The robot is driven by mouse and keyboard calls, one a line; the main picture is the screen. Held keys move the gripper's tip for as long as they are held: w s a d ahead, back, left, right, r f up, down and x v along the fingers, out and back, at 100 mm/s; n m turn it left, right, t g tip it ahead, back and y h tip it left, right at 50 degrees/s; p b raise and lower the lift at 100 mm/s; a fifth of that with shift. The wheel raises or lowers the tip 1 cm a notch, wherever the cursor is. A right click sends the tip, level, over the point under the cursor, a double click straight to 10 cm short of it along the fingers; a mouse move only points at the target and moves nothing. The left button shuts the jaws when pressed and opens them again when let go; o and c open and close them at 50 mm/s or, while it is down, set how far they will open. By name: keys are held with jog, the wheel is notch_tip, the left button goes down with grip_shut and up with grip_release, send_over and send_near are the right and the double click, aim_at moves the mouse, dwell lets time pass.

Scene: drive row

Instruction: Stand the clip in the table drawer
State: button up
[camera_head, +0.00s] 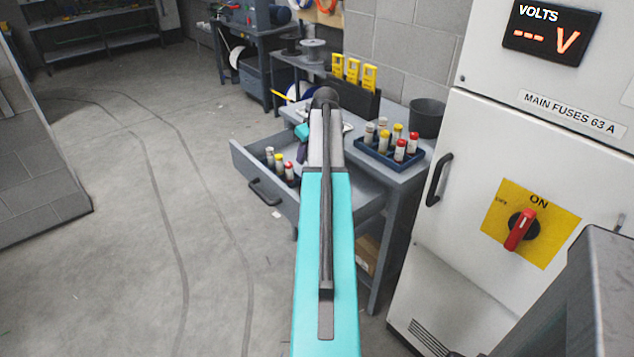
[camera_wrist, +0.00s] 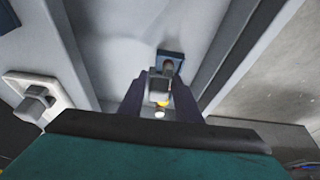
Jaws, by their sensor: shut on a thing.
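The table drawer (camera_head: 262,190) is pulled open; its pale floor (camera_wrist: 115,45) fills much of the wrist view. My gripper (camera_wrist: 160,84) points down over the drawer, its dark fingers shut on a small grey block, which I take to be the clip (camera_wrist: 157,81). In the head view my arm hides most of the gripper and the clip. A small blue tray (camera_wrist: 171,54) in the drawer holds red-, yellow- and white-capped fuses (camera_head: 279,162). The clip overlaps the fuses in the wrist view; I cannot tell its height above the drawer floor.
A blue tray of capped fuses (camera_head: 375,160) and a dark bin (camera_head: 427,118) stand on the tabletop. A pale plate with a grey block (camera_wrist: 38,98) lies beside the drawer. The white fuse cabinet (camera_head: 470,150) stands to the right. The floor (camera_head: 140,220) on the left is open.

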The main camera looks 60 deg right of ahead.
jog(key=s+d, duration=0.1)
jog(key=s+d+f, duration=0.1)
jog(key=shift+s+d+f, duration=0.2)
jog(key=shift+s+d, duration=0.15)
jog(key=shift+s, duration=0.05)
jog(key=shift+f, duration=0.1)
jog(key=shift+f, duration=3.05)
jog(key=shift+f, duration=0.1)
jog(key=shift+f+p, duration=0.45)
jog(key=shift+f, duration=1.3)
jog(key=shift+f, duration=0.15)
jog(key=o, duration=1.1)
jog(key=shift+c, duration=0.2)
